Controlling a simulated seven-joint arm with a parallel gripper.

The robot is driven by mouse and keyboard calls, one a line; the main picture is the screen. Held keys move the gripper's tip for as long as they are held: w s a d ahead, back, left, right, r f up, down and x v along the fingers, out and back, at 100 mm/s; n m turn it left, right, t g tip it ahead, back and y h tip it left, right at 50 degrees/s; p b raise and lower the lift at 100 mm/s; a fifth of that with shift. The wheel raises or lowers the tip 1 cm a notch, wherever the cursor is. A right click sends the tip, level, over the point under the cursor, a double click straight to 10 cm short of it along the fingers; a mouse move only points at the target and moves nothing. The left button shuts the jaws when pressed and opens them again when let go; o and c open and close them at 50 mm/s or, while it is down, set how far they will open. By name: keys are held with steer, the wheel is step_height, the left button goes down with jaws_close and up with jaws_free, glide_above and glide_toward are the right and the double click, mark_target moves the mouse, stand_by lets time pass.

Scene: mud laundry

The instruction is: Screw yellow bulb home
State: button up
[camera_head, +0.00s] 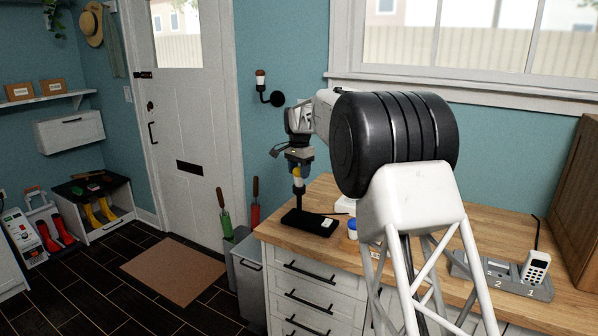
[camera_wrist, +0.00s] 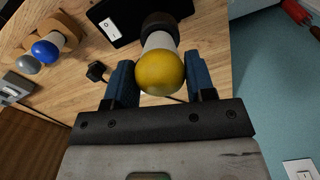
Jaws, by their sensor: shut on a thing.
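The yellow bulb (camera_wrist: 160,73) has a round yellow globe and a white neck. Its neck end meets a dark socket (camera_wrist: 160,22); how deep it sits is hidden. My gripper (camera_wrist: 160,80) has its blue fingers on either side of the bulb and is shut on it. In the head view my gripper (camera_head: 299,160) points down above the black lamp base (camera_head: 309,223) on the wooden worktop, and the bulb (camera_head: 299,181) shows small between gripper and base. The lamp base also shows in the wrist view (camera_wrist: 128,14), with a white switch (camera_wrist: 110,27).
A blue bulb (camera_wrist: 45,51) and a grey bulb (camera_wrist: 26,64) stand by a wooden holder (camera_wrist: 68,26). The worktop (camera_head: 330,190) ends left of the lamp base.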

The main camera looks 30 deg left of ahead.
steer(key=shift+m, duration=0.3)
steer(key=shift+c, duration=0.4)
steer(key=shift+m, duration=1.2)
steer(key=shift+c, duration=0.9)
steer(key=shift+m, duration=0.4)
jaws_close()
steer(key=shift+f+m, duration=0.1)
steer(key=shift+m, duration=1)
